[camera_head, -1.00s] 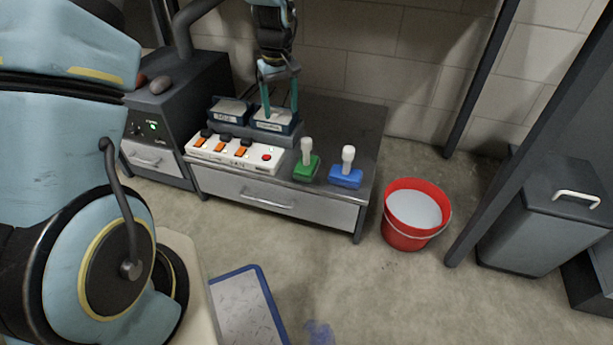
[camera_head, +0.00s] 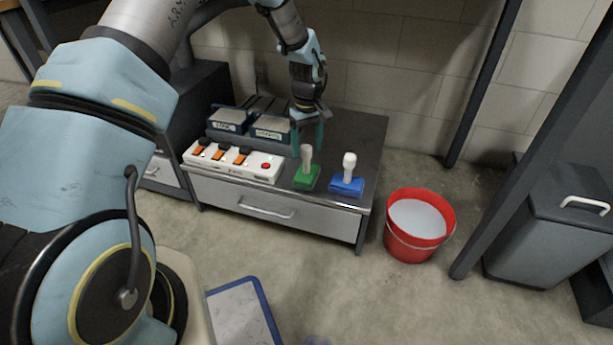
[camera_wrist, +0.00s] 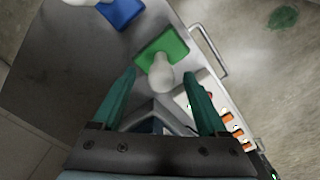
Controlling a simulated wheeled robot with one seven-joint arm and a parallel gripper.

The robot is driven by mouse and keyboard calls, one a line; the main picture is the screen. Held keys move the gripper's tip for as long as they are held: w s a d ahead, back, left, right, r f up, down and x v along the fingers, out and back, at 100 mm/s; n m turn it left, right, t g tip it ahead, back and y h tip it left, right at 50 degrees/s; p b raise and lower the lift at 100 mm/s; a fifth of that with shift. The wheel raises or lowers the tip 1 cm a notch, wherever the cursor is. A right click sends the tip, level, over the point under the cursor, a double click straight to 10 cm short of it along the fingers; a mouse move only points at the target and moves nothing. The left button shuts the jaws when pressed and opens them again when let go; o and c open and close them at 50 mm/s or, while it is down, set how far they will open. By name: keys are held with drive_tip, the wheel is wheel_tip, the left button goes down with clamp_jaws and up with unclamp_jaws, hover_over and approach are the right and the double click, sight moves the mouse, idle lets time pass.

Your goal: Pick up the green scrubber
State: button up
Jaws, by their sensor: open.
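The green scrubber (camera_head: 307,175) has a flat green base and an upright pale handle. It stands on the low metal cabinet near its front edge, and it also shows in the wrist view (camera_wrist: 163,48). My gripper (camera_head: 308,145) is open, just above and behind the scrubber. In the wrist view my two teal fingers (camera_wrist: 164,92) are spread wide, with the pale handle top between and slightly ahead of their tips. Nothing is held. Whether the fingers are level with the handle is hard to tell.
A blue scrubber (camera_head: 347,180) stands close to the right of the green one. A white power strip (camera_head: 232,163) lies to the left, with two dark boxes behind it. A red bucket (camera_head: 416,226) stands on the floor right of the cabinet (camera_head: 330,222).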

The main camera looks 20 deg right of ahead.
sight(307, 155)
wheel_tip(307, 155, down, 4)
drive_tip(key=shift+w+r+b, duration=0.1)
drive_tip(key=shift+b, duration=0.5)
drive_tip(key=shift+c, duration=0.3)
clamp_jaws()
idle(0.6)
